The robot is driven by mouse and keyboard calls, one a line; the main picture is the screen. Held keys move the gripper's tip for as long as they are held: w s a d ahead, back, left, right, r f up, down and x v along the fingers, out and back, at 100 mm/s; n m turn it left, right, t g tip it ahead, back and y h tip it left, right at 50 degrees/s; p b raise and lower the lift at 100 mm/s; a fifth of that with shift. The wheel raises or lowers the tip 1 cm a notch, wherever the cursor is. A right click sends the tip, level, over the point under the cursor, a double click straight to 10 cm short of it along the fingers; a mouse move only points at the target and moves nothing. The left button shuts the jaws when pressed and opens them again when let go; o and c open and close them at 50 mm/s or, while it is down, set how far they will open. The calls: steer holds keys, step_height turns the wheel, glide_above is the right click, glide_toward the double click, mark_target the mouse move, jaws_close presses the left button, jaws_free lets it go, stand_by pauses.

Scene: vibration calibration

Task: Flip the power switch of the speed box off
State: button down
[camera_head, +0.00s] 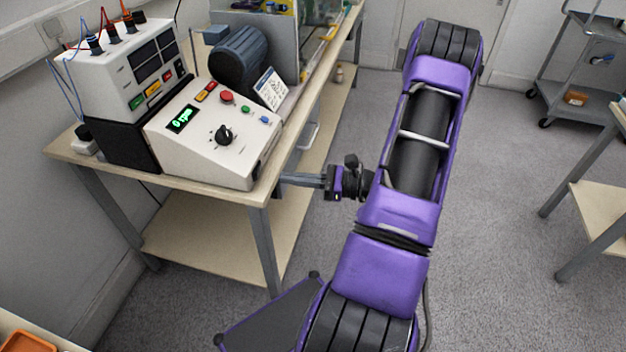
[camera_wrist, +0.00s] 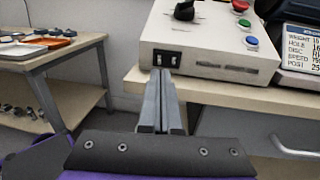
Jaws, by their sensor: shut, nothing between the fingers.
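The speed box (camera_head: 215,140) is a white, sloped box on the bench, with a lit "0 rpm" display, a black knob and coloured buttons. In the wrist view, the box (camera_wrist: 215,40) shows its upright side with a small black power switch (camera_wrist: 167,57) near its left end. Which way the switch is set is too small to tell. My gripper (camera_wrist: 164,74) is shut and empty, its fingertips just below the switch in the picture. I cannot tell whether they touch. In the head view, my gripper (camera_head: 284,180) is at the bench edge beside the box.
The bench (camera_head: 200,192) has an edge close under my fingers. A taller meter unit (camera_head: 125,65) with cables stands left of the box; a dark motor (camera_head: 239,57) and a small data card (camera_head: 270,88) stand behind it. Open floor lies right of my arm, with a cart (camera_head: 575,60) beyond.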

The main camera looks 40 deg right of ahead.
mark_target(258, 175)
steer(key=shift+x, duration=2.45)
